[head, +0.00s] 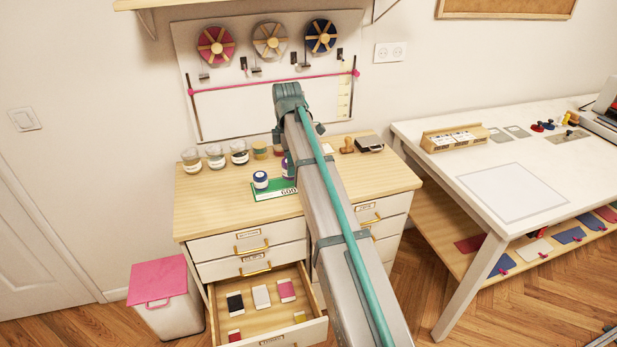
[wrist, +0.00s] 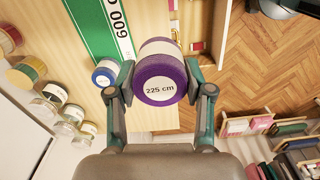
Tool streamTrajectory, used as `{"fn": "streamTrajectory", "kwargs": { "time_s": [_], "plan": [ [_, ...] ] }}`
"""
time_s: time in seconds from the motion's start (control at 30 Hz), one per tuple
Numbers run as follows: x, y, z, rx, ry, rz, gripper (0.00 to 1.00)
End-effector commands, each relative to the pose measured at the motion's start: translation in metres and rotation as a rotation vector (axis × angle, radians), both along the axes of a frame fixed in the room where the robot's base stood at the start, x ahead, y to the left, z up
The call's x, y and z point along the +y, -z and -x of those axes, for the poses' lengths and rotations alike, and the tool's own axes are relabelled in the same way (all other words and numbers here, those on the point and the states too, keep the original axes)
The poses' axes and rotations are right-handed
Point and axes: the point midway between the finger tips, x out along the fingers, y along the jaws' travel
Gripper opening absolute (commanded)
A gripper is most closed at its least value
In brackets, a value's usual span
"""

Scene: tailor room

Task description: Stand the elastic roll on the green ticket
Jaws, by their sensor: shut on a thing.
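My gripper (wrist: 161,88) is shut on a purple and white elastic roll (wrist: 163,90) with a round label reading "225 cm". The label faces the wrist camera. In the head view the purple roll (head: 286,167) shows only partly, beside my arm, which hides the gripper. The green ticket (head: 275,191), printed 600, lies on the wooden cabinet top; the wrist view shows it too (wrist: 92,22), beside and beyond the held roll. A smaller blue and white roll (head: 260,181) stands at the ticket's left end. I cannot tell whether the held roll touches anything below.
Several jars (head: 215,156) line the cabinet's back left. A wooden stamp (head: 347,146) and a dark box (head: 369,145) stand at the back right. An open drawer (head: 262,322) holds small cards. A white table (head: 480,165) stands to the right. The cabinet's front left is clear.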

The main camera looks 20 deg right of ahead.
Motion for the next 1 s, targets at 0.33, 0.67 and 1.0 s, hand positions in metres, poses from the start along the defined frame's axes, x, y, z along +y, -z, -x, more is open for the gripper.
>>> {"fn": "streamTrajectory", "kwargs": {
  "time_s": [0.33, 0.67, 1.0],
  "plan": [
    [0.002, 0.015, -0.041, 0.002, 0.053, 0.000, 0.19],
    [0.004, 0.058, -0.104, 0.002, 0.052, 0.000, 0.19],
    [0.005, 0.090, -0.128, -0.001, 0.052, 0.000, 0.19]
  ]
}}
